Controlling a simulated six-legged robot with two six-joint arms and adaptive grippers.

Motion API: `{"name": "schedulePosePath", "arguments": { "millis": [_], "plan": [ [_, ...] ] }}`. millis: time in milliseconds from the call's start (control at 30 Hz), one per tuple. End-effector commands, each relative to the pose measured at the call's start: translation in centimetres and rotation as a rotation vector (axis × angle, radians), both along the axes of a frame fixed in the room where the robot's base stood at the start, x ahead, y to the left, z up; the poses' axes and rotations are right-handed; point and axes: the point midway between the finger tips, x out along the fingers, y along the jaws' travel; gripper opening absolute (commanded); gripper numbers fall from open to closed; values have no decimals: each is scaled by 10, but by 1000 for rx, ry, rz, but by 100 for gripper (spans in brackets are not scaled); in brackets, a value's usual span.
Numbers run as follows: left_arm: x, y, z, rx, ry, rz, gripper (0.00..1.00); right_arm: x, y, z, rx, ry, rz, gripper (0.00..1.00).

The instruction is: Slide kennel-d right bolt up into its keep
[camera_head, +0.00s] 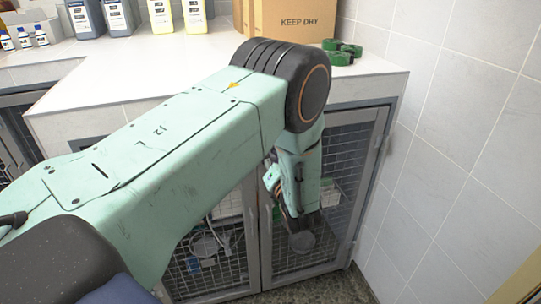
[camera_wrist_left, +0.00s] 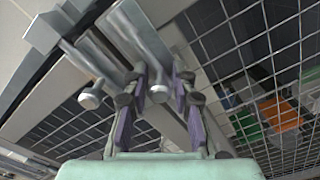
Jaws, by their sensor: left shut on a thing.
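My left gripper (camera_wrist_left: 162,84) has its two purple-sided fingers closed around a silver bolt knob (camera_wrist_left: 159,94) in the left wrist view. A second bolt knob (camera_wrist_left: 91,98) sits to the left, clear of the fingers. Flat metal bolt plates (camera_wrist_left: 95,60) run up and left from the knobs, beside the door frames. In the head view my left arm reaches down to the meeting stiles of two mesh kennel doors, the right door (camera_head: 378,150) and the left door (camera_head: 250,262). The bolts and fingertips are hidden behind my arm there. The bolt's fit in its keep cannot be told.
A white counter (camera_head: 110,75) overhangs the kennels, with bottles (camera_head: 160,14), a cardboard box (camera_head: 292,20) and green rolls (camera_head: 340,55) on it. A tiled wall (camera_head: 440,130) closes the right side. Green and orange items (camera_wrist_left: 280,112) show behind the mesh.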

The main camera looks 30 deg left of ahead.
Motion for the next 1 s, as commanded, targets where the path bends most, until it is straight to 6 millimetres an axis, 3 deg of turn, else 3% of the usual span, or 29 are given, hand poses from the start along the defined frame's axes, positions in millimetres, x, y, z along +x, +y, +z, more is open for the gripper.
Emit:
{"name": "schedulePosePath", "arguments": {
  "millis": [300, 633, 667, 833, 1000],
  "plan": [
    [1, 0, 34, 5, 2, 0, 0, 0, 0, 23, 0, 0, 0, 0],
    [1, 0, 37, 8, -2, 0, 0, 0, 0, 23, 0, 0, 0, 0],
    [1, 0, 37, 9, -2, 1, 27, 0, 0, 23, 0, 0, 0, 0],
    [1, 0, 36, 5, -2, 0, 42, 0, 0, 22, 0, 0, 0, 0],
    [0, 0, 35, 3, 0, 0, 42, 0, 0, 22, 0, 0, 0, 0]
  ]
}}
